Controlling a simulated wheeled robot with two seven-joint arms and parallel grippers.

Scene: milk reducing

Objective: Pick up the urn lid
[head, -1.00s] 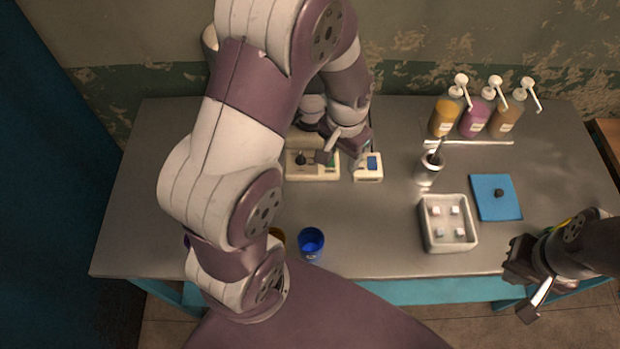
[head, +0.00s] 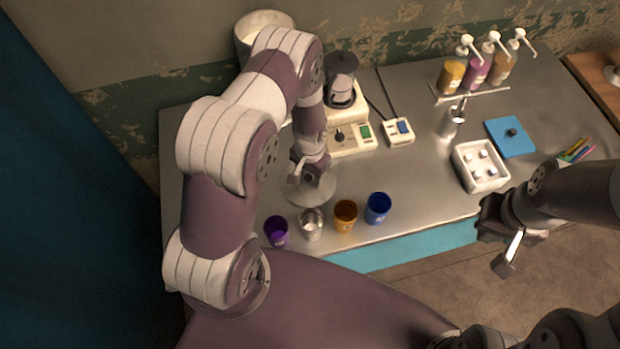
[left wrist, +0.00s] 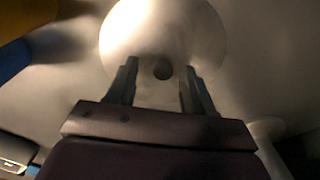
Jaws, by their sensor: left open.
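The urn lid (head: 322,190) is a round grey metal disc lying on the table, behind the row of cups. My left gripper (head: 312,180) is over it and hides part of it. In the left wrist view the lid (left wrist: 200,35) is a pale disc, and its small dark knob (left wrist: 162,69) shows between the two open fingers of my left gripper (left wrist: 163,70). I cannot tell whether the fingers touch the knob. My right gripper (head: 498,240) is open and empty at the table's front right edge.
Purple (head: 276,232), metal (head: 311,226), orange (head: 345,217) and blue (head: 377,209) cups stand along the front edge. A large open pale container (head: 242,35) is at the back left. A blender-like machine (head: 350,138), white tray (head: 467,172) and pump bottles (head: 478,72) stand farther right.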

